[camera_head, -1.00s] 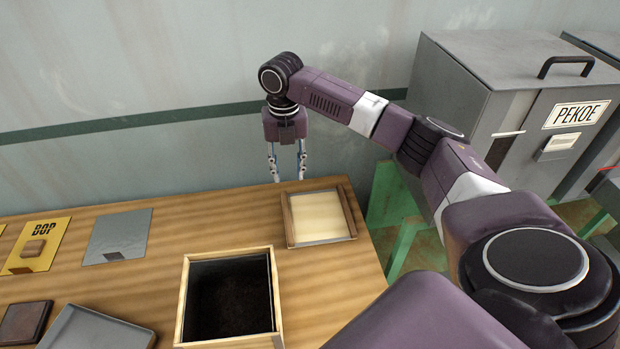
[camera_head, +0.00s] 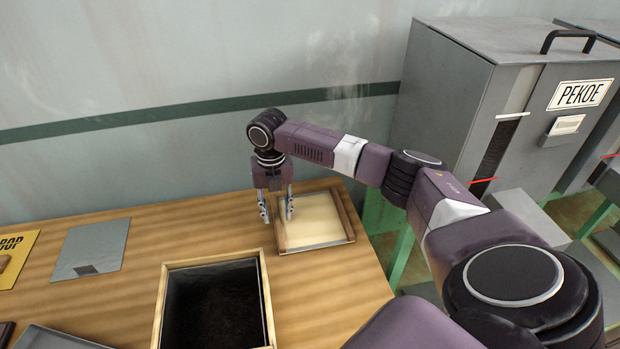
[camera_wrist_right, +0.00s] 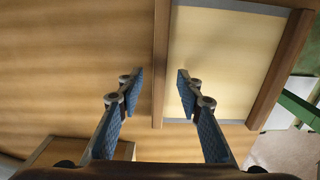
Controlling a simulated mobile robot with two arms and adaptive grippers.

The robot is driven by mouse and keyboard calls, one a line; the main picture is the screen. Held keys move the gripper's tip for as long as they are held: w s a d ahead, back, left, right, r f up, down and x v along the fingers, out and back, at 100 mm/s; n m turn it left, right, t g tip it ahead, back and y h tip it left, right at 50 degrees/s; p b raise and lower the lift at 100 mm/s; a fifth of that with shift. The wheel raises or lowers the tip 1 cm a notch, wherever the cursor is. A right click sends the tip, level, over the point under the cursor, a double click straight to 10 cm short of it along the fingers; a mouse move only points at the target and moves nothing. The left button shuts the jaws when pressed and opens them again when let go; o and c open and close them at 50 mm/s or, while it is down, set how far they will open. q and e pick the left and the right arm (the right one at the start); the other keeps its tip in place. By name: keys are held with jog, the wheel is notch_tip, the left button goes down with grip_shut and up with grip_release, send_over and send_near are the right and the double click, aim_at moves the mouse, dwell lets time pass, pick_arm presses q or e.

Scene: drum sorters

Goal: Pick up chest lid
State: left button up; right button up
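The chest lid, a cream panel (camera_head: 318,228) with brown wooden side strips and grey metal ends, lies flat on the table beside the open chest. My right gripper (camera_head: 277,214) points down at the lid's left side, open. In the right wrist view the lid (camera_wrist_right: 226,62) fills the upper right. There the open right gripper (camera_wrist_right: 159,90) has one finger on each side of the lid's left wooden strip, with nothing held between them. Whether a finger touches the strip cannot be told. My left gripper is not in view.
The open wooden chest (camera_head: 161,312), with dark contents, stands in front of the lid. A grey plate (camera_head: 92,247) and a yellow plate (camera_head: 16,262) lie to the left. A grey machine labelled PEKOE (camera_head: 450,105) stands at the right. The wall is close behind.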

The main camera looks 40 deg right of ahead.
notch_tip(320, 180, down, 2)
jog(key=shift+c, duration=0.3)
grip_shut()
jog(key=shift+r, duration=0.15)
